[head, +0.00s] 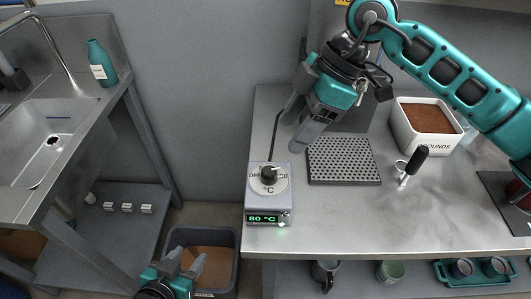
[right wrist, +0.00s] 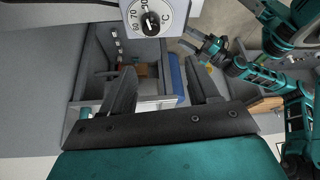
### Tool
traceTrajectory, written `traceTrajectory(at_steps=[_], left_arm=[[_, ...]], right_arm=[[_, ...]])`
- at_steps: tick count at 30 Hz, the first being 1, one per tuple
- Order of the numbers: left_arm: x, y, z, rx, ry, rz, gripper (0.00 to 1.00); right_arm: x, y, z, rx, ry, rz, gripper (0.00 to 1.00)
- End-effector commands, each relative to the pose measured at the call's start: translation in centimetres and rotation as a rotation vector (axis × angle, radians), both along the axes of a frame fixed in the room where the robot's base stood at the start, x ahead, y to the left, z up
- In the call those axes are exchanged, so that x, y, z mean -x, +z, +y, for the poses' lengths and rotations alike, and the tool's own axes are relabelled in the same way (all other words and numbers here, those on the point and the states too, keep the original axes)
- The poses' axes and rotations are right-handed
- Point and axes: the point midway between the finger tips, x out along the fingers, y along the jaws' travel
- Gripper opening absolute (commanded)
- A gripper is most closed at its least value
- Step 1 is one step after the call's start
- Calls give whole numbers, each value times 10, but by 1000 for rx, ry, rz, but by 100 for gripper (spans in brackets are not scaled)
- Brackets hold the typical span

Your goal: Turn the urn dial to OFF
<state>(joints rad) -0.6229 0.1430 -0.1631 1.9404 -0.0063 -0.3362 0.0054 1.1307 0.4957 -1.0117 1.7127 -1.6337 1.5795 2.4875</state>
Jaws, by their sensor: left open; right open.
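The urn dial (head: 268,174) is a black knob on a round white scale, on top of a grey control box (head: 254,207) near the counter's left front corner. "OFF" is printed at the left of the scale. The box's green display (head: 263,218) reads 80 °C. I cannot tell exactly where the knob points. The dial also shows at the top of the right wrist view (right wrist: 150,23). My right gripper (head: 297,126) is open and empty, above and behind the box, apart from the dial. My left gripper (head: 186,265) is open and empty, low in front of the counter.
A black cable (head: 274,140) rises behind the box. A perforated drip tray (head: 343,162) lies to its right, then a black-handled tool (head: 414,165) and a white grounds bin (head: 440,145). A grey bin (head: 232,270) stands below my left gripper. A sink (head: 62,125) is at left.

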Motion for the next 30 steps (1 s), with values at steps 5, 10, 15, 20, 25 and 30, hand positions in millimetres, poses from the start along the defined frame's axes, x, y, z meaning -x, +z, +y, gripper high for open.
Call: traceTrajectory(at_steps=[5,10,15,20,25,30], left_arm=[[-1,1,0,-1,0,-3,50],[-1,1,0,0,1,-2,50],[0,0,0,0,0,0,50],[2,-2,0,1,0,4,50],[2,-3,0,0,0,5,50],[2,-3,0,0,0,5,50]], right_arm=[[-7,2,-11,68,-50,-13,60],[-6,-14,-5,68,-51,-11,60],[-4,-45,8,68,-50,-8,60],[-2,-76,21,68,-49,-9,60],[-1,-101,31,65,-49,-11,60],[-1,-114,37,65,-50,-12,60]])
